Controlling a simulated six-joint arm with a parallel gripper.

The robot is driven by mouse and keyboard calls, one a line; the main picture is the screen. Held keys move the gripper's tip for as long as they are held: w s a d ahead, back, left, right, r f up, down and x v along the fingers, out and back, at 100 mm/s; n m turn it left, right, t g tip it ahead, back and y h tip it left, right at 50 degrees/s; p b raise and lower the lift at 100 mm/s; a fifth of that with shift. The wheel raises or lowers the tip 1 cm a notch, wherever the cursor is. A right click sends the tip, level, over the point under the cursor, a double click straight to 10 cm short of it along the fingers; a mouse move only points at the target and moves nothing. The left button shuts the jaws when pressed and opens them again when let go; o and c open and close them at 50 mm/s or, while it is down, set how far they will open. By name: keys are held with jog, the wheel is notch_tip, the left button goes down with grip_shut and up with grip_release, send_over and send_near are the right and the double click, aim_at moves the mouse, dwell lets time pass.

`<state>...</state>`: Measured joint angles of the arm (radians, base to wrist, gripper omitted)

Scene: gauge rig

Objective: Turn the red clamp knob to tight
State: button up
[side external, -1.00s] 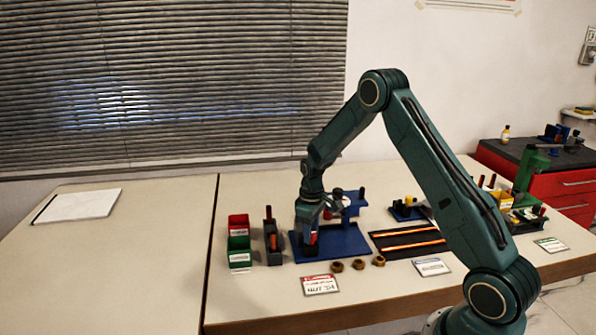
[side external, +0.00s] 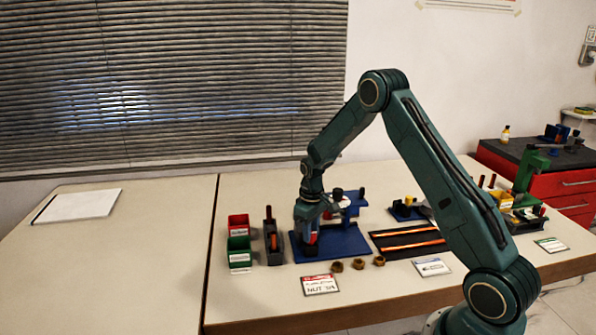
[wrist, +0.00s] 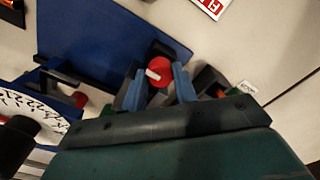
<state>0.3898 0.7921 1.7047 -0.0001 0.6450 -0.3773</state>
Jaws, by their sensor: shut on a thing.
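The red clamp knob (wrist: 160,68) shows between my gripper's two blue fingers in the wrist view, with a white mark on its top. My gripper (wrist: 159,86) is shut on it, one finger on each side. In the side view, my gripper (side external: 311,240) points down at the left part of the blue base plate (side external: 345,248), and a bit of the red knob (side external: 312,237) shows at the fingers. The fingers partly cover the knob there. I cannot tell how tight the clamp is.
A white dial gauge (wrist: 35,108) on a blue stand is close beside my gripper. Left of the plate are a dark holder (side external: 272,242), a red bin (side external: 238,224) and a green bin (side external: 239,248). Brown nuts (side external: 358,264) and a label card (side external: 320,285) lie in front.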

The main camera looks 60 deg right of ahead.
jog(key=o, duration=0.7)
notch_tip(320, 180, up, 14)
jog(key=shift+f, duration=0.1)
dwell(0.6)
